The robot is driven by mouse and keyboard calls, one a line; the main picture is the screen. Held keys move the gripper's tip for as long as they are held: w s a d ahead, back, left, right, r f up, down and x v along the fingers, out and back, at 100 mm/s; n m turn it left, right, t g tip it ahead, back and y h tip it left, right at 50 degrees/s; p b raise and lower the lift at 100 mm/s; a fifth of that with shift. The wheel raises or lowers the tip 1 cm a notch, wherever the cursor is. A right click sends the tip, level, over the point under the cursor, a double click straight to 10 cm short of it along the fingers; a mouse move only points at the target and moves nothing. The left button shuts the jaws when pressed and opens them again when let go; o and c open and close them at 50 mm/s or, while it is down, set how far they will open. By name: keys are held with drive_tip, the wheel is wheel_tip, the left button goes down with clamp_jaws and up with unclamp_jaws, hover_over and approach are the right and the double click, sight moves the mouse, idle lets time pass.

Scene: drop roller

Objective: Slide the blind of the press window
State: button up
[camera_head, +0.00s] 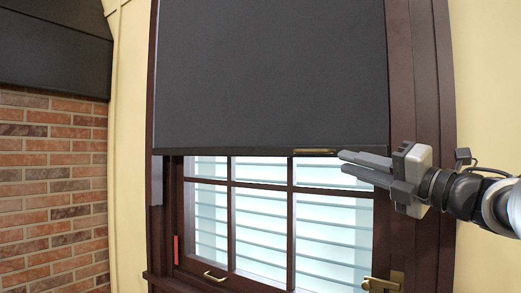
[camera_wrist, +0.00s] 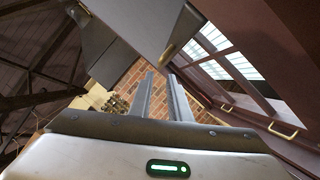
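The dark grey blind (camera_head: 270,75) covers the upper part of the window (camera_head: 265,225). Its bottom bar carries a small brass pull handle (camera_head: 315,152). My gripper (camera_head: 341,161) comes in from the right, with its fingertips close to the right end of the handle. I cannot tell from the head view whether they touch. In the wrist view the blind (camera_wrist: 140,25) and its handle (camera_wrist: 168,53) lie ahead of the fingertips, apart from them. The two fingers (camera_wrist: 160,80) stand apart with a gap between them and nothing held.
The lower panes show white slats behind them. A brass sash handle (camera_head: 215,276) sits on the lower frame, and a brass latch (camera_head: 383,283) is at the lower right. A brick wall (camera_head: 55,185) with a dark hood (camera_head: 55,45) is at the left.

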sight(310, 151)
drive_tip(key=p+x, duration=0.1)
drive_tip(key=x, duration=1.1)
drive_tip(key=shift+w+a+r, duration=0.1)
drive_tip(key=shift+w+a, duration=0.05)
drive_tip(key=shift+w, duration=0.1)
clamp_jaws()
